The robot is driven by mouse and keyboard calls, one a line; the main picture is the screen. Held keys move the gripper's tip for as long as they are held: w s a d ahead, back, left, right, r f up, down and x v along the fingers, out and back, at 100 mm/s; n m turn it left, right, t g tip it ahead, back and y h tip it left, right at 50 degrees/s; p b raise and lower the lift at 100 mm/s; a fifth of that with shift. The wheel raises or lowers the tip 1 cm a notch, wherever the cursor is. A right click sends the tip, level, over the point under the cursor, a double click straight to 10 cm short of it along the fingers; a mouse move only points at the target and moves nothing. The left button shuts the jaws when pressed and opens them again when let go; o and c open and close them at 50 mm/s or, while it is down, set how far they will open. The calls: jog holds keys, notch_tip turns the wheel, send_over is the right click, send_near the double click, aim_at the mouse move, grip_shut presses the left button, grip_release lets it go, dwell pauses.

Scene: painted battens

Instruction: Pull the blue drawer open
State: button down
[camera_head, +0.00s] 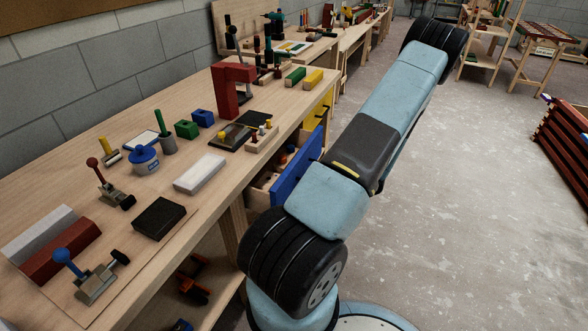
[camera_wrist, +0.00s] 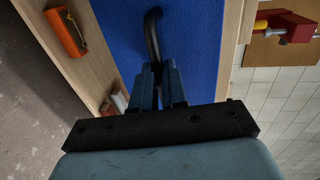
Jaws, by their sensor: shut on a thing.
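The blue drawer (camera_head: 298,170) stands partly open under the bench top in the head view. Its blue front is out from the bench and part of its wooden inside shows, with small items in it. In the wrist view the blue front (camera_wrist: 200,40) fills the upper middle, with a dark bar handle (camera_wrist: 152,30) on it. My gripper (camera_wrist: 160,75) is shut on this handle, its two fingers on either side of the bar's near end. In the head view my arm hides the gripper and the handle.
A yellow drawer (camera_head: 318,108) sits beyond the blue one. The bench top (camera_head: 150,220) holds a red clamp-like frame (camera_head: 232,88), toggle clamps and several blocks. An orange thing (camera_wrist: 66,34) lies on a lower shelf.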

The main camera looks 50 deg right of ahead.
jog(key=f+v, duration=0.2)
jog(key=v, duration=1.1)
jog(key=shift+s+f, duration=0.5)
jog(key=shift+f, duration=0.05)
jog(key=shift+d, duration=0.1)
jog(key=c, duration=1.2)
grip_release()
jog(key=shift+r, duration=0.1)
jog(key=shift+w, duration=0.1)
jog(key=shift+d, duration=0.1)
jog(key=v, duration=1.3)
jog(key=shift+s+d, duration=0.1)
jog(key=shift+s, duration=0.3)
